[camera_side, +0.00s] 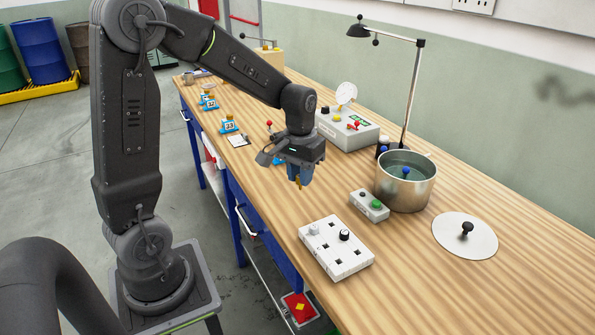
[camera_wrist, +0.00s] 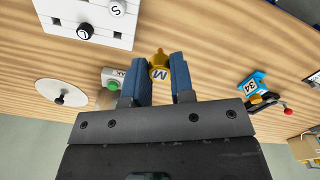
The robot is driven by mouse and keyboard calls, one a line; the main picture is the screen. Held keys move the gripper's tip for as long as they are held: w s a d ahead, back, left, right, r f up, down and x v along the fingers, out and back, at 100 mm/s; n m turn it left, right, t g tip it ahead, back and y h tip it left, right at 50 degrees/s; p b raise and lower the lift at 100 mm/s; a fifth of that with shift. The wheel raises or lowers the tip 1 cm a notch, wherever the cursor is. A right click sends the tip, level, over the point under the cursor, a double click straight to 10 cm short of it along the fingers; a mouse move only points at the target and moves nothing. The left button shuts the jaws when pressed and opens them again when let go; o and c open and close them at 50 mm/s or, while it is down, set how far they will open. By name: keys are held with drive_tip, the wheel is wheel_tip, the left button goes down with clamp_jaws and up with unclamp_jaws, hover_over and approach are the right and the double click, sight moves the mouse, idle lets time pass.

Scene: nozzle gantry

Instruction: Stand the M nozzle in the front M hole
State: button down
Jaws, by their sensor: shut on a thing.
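My gripper (camera_side: 299,172) is in the air above the bench, up and left of the white hole block (camera_side: 349,268). In the wrist view its blue fingers (camera_wrist: 159,78) are shut on the brass-coloured M nozzle (camera_wrist: 159,62), whose end shows the letter M. In the side view the nozzle (camera_side: 299,184) pokes out below the fingers, mostly hidden by them. The block has several dark square holes in its top. A white-capped nozzle (camera_side: 314,229) and a black-capped one (camera_side: 344,235) stand in it. The white cap reads S in the wrist view (camera_wrist: 117,8). The hole labels are not readable.
A small box with a green button (camera_side: 376,204) and a metal pot (camera_side: 405,193) stand behind the block. A round lid with a black knob (camera_side: 466,229) lies to the right. A lamp (camera_side: 408,90) rises behind the pot. Bare bench lies between gripper and block.

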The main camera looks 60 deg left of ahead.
approach(326, 238)
drive_tip(key=s+d, duration=0.1)
drive_tip(key=d, duration=0.1)
drive_tip(key=shift+s+f, duration=0.15)
drive_tip(key=shift+f, duration=2.15)
drive_tip(key=shift+f, duration=1.5)
drive_tip(key=c, duration=0.9)
unclamp_jaws()
wheel_tip(326, 238, up, 7)
